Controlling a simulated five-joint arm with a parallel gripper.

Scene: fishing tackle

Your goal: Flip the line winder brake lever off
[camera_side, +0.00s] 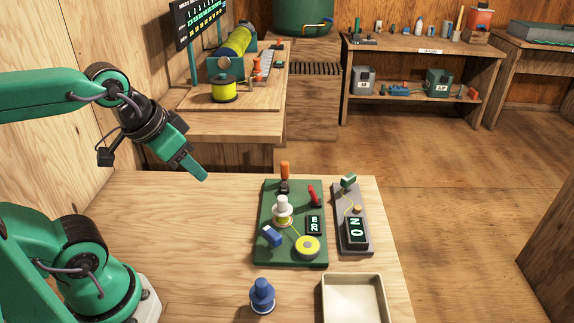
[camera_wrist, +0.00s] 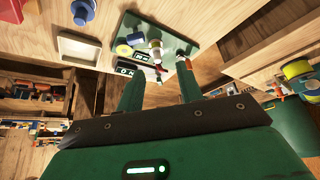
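The line winder seems to be the green board (camera_side: 268,195), with a white spool (camera_side: 283,203), a yellow spool (camera_side: 307,246), a red lever (camera_side: 312,194) and an orange handle (camera_side: 285,170). Which lever is the brake is not labelled. My gripper (camera_side: 204,177) is raised left of the board, apart from everything. In the wrist view my gripper (camera_wrist: 158,72) shows two spread fingers with nothing between them; the board (camera_wrist: 182,36) lies beyond the fingertips.
A cream tray (camera_side: 326,300) and a blue spool (camera_side: 262,296) stand at the table's near side. The left part of the tabletop (camera_side: 190,240) is clear. A side bench (camera_side: 225,122) with a larger winder stands behind, and a shelf (camera_side: 420,48) farther back.

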